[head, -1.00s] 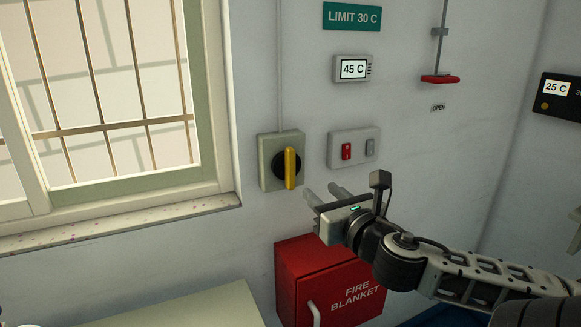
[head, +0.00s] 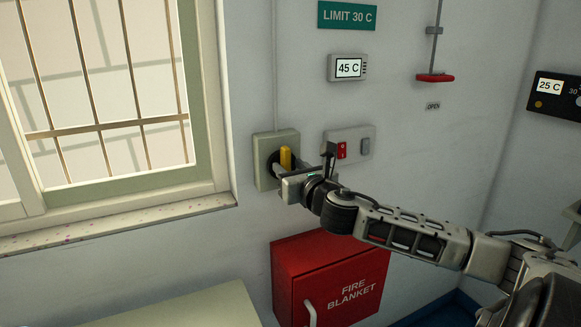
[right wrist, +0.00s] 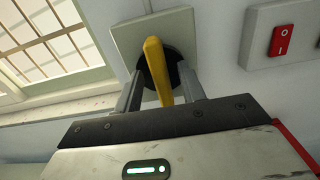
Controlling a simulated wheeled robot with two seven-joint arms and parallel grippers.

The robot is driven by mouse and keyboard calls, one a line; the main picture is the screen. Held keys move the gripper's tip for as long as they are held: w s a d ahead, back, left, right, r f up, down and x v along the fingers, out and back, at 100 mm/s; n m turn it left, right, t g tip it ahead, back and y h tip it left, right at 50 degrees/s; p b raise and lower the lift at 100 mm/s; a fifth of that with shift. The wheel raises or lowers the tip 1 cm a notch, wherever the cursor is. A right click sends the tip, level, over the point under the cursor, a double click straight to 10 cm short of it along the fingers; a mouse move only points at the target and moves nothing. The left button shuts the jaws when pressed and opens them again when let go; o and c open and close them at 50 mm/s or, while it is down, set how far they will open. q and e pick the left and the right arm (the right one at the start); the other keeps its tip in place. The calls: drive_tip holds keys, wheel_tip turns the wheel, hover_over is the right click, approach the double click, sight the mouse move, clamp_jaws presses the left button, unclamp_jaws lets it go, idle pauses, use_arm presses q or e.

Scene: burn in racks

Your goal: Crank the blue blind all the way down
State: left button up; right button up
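No blue blind shows in either view; the window (head: 110,95) at the left shows bars behind the glass. A yellow handle (head: 286,158) stands upright on a black round knob in a beige wall box (head: 263,162), right of the window. My right gripper (head: 289,168) is at this handle. In the right wrist view the yellow handle (right wrist: 157,68) lies between the two fingers of the right gripper (right wrist: 161,85), with a gap showing on each side. The fingers are open around it. My left gripper is out of view.
A panel with red and grey switches (head: 349,146) is just right of the box, close to my arm. A red fire blanket cabinet (head: 325,280) juts out below. A red handle on a rod (head: 435,78) is marked OPEN. A display (head: 348,68) reads 45 C.

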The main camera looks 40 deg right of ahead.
drive_tip(key=shift+w, duration=0.2)
clamp_jaws()
drive_tip(key=shift+m, duration=0.3)
